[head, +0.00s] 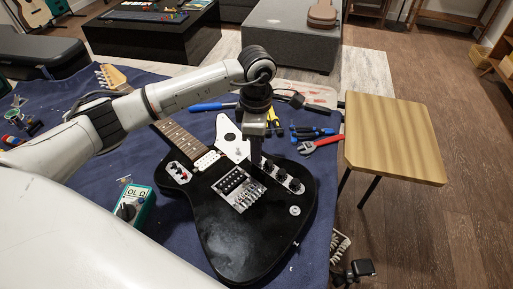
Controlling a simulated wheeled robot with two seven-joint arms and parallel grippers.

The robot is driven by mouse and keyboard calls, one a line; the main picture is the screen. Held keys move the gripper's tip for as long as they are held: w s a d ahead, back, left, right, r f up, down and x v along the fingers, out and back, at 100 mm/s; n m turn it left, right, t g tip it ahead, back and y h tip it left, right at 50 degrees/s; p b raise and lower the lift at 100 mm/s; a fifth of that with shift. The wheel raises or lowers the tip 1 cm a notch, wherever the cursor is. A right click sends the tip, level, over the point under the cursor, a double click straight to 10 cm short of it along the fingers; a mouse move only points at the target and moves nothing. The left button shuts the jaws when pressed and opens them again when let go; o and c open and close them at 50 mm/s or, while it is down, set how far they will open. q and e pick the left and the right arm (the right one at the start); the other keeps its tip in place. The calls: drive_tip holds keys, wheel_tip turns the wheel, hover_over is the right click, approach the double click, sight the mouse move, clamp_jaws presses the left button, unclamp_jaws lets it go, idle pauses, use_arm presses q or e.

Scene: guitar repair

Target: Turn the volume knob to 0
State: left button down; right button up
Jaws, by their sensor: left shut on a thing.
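A black electric guitar (232,236) lies face up on a blue cloth, its neck (178,135) pointing to the upper left. A metal control plate (283,178) with a row of small knobs sits on the right side of its body. My left gripper (257,162) points straight down at the upper end of this plate and is shut on a small knob there, taken to be the volume knob. The gripper hides most of that knob, so its setting cannot be read. The other knobs (295,186) on the plate show clear of the gripper. My right gripper is not in view.
Pliers (312,133), a red wrench (321,144) and a blue-handled tool (212,106) lie beyond the guitar. A wooden stool (392,138) stands at the right, with open floor beyond.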

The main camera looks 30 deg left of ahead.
use_arm(q)
drive_tip(key=n, duration=0.3)
drive_tip(key=shift+n+b, duration=0.3)
drive_tip(key=shift+n, duration=0.1)
drive_tip(key=n, duration=0.3)
drive_tip(key=shift+n, duration=0.3)
drive_tip(key=n, duration=0.4)
drive_tip(key=shift+r+n, duration=0.1)
drive_tip(key=shift+n, duration=1.7)
drive_tip(key=shift+w+n, duration=0.1)
drive_tip(key=shift+n, duration=0.2)
drive_tip(key=c, duration=1.6)
unclamp_jaws()
wheel_tip(320, 180, up, 8)
drive_tip(key=p, duration=0.5)
drive_tip(key=shift+a+p, duration=0.1)
drive_tip(key=shift+p, duration=0.2)
